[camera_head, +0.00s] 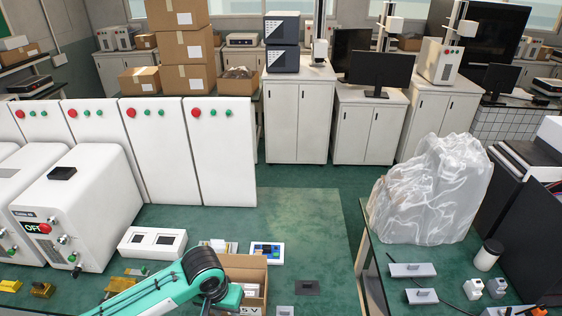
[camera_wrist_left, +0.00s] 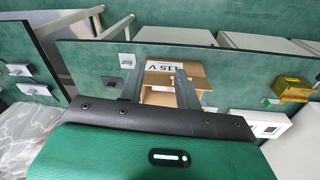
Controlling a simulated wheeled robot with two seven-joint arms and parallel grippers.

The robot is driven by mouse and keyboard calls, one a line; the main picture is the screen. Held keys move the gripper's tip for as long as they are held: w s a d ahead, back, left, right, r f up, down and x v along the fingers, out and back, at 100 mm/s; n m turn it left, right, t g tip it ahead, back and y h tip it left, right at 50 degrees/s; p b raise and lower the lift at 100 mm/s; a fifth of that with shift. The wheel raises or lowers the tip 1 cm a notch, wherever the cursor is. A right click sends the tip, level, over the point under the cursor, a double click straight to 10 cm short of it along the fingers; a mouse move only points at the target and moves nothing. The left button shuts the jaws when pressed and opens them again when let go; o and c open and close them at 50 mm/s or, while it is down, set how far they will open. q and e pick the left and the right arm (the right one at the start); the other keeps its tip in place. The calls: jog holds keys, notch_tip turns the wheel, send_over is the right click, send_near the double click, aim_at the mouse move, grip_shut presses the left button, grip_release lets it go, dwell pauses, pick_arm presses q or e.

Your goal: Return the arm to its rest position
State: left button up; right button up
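My left arm (camera_head: 165,290) is teal with a black joint and reaches in from the bottom left in the head view. Its joint overlaps the edge of an open cardboard box (camera_head: 248,262) in the picture. In the left wrist view my left gripper (camera_wrist_left: 160,74) has its two grey fingers spread apart with nothing visible held between them. Beyond the fingers is the cardboard box (camera_wrist_left: 160,97) with a "115 V" label. Whether the fingers reach inside it is not clear. My left fingertips are not visible in the head view. My right arm and gripper are in neither view.
White machine cabinets (camera_head: 75,215) stand at the left. A white two-window module (camera_head: 152,243) and a blue-screened device (camera_head: 266,252) lie near the box. A right-hand table (camera_head: 395,262) carries a plastic-wrapped bundle (camera_head: 430,190). Green floor (camera_head: 300,180) is clear behind.

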pick_arm(q)
jog(key=s+d+m+t+h, duration=0.15)
jog(key=s+d, duration=0.25)
jog(key=s, duration=0.4)
jog(key=s+a+f+n+t+y, duration=0.1)
jog(key=s+a+n+t+y, duration=0.1)
jog(key=s+a, duration=1)
notch_tip(320, 180, down, 34)
jog(key=a+f+g+b, duration=0.1)
jog(key=g+b, duration=0.1)
jog(key=b, duration=0.3)
jog(key=s+a+f+b, duration=0.2)
jog(key=s+f, duration=0.7)
jog(key=f, duration=0.4)
jog(key=s+a+f+g+b, duration=0.1)
jog(key=s+f+b, duration=0.2)
jog(key=s+f, duration=0.7)
notch_tip(320, 180, down, 3)
jog(key=shift+a+r+m+y, duration=0.15)
jog(key=shift+a+m+y, duration=0.2)
jog(key=shift+a, duration=0.05)
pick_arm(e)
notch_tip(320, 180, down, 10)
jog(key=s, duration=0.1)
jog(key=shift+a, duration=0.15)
pick_arm(q)
jog(key=shift+c, duration=0.4)
